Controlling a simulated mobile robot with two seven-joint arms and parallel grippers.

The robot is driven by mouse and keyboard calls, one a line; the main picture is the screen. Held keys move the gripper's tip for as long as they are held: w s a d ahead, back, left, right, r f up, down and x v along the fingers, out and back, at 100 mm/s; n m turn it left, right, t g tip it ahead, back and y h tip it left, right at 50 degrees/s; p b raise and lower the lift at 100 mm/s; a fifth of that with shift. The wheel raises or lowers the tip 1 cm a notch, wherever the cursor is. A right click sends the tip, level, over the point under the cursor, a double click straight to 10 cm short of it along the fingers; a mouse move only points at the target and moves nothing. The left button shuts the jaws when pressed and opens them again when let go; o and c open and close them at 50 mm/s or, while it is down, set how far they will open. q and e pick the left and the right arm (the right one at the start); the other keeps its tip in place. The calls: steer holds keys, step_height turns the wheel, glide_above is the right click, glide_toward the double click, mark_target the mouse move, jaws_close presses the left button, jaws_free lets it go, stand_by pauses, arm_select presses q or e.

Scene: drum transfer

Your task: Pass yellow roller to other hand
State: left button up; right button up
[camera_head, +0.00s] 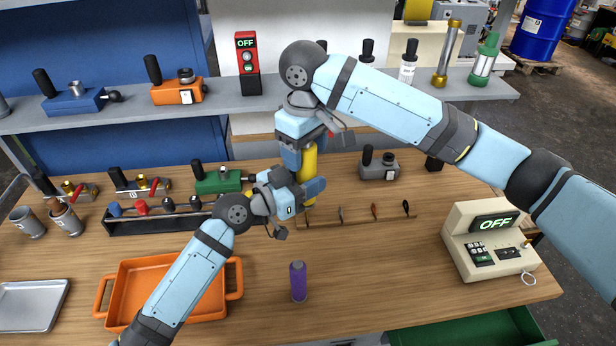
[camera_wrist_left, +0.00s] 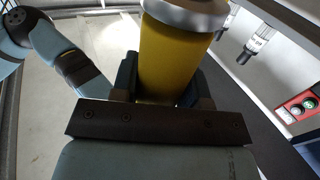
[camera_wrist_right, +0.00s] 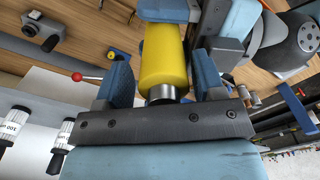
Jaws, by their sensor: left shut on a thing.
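The yellow roller (camera_head: 309,162) stands roughly upright above the workbench, with a silver end cap visible in both wrist views. My left gripper (camera_head: 304,191) is shut on the lower part of the roller, which also fills the middle of the left wrist view (camera_wrist_left: 172,55). My right gripper (camera_head: 303,145) is at the roller's upper end. In the right wrist view the roller (camera_wrist_right: 163,58) lies between the right gripper's two fingers (camera_wrist_right: 164,80), with narrow gaps showing beside it, so these fingers look open around it.
On the workbench (camera_head: 370,260), a purple can (camera_head: 298,281) stands below the grippers beside an orange tray (camera_head: 190,316). A low rail with hooks (camera_head: 355,220) lies behind. A control box (camera_head: 490,242) is at right. A shelf (camera_head: 215,108) with tools runs along the back.

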steer(key=shift+s+a, duration=0.2)
